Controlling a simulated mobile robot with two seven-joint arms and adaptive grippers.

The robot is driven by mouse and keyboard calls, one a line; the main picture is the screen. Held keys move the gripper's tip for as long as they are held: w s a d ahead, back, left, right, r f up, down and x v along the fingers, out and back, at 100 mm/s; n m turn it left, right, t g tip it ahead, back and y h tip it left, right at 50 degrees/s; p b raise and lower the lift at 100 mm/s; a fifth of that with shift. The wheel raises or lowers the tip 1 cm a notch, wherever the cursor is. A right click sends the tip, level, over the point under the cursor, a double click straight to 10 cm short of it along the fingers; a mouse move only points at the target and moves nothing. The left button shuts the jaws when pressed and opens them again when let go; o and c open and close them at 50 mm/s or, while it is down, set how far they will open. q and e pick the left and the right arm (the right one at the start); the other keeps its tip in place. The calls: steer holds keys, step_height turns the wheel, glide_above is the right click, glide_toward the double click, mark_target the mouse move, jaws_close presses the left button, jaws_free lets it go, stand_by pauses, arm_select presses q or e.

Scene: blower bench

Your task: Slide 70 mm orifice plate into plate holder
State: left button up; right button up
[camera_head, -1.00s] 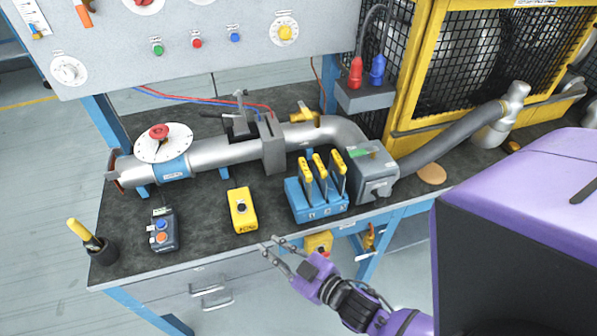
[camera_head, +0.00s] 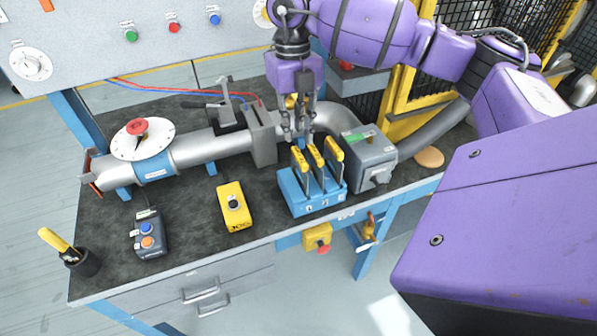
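A blue rack (camera_head: 312,197) on the bench holds three upright plates with yellow handles: a left one (camera_head: 299,160), a middle one (camera_head: 316,155) and a right one (camera_head: 334,148). Their size marks are too small to read, so I cannot tell which is 70 mm. The plate holder looks to be the grey upright block (camera_head: 263,142) in the pipe line, left of my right gripper. My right gripper (camera_head: 299,138) points down just behind and above the left handle. Its fingers look apart, with nothing seen between them. My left gripper is out of view.
The silver pipe (camera_head: 205,148) with a dial runs along the bench's back. A grey box (camera_head: 368,158) stands right of the rack. A yellow switch box (camera_head: 234,206), a button box (camera_head: 149,236) and a pen cup (camera_head: 84,263) stand left. Bare bench lies between them.

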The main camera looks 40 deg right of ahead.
mark_target(299, 155)
steer(key=shift+d+r+h, duration=0.1)
steer(key=shift+d+h, duration=0.2)
steer(key=shift+d, duration=0.15)
steer(key=shift+f, duration=0.4)
steer(key=f, duration=0.4)
steer(key=s+f+p, duration=0.1)
steer(key=f, duration=0.1)
steer(key=shift+a+f, duration=0.2)
steer(key=shift+a, duration=0.05)
jaws_close()
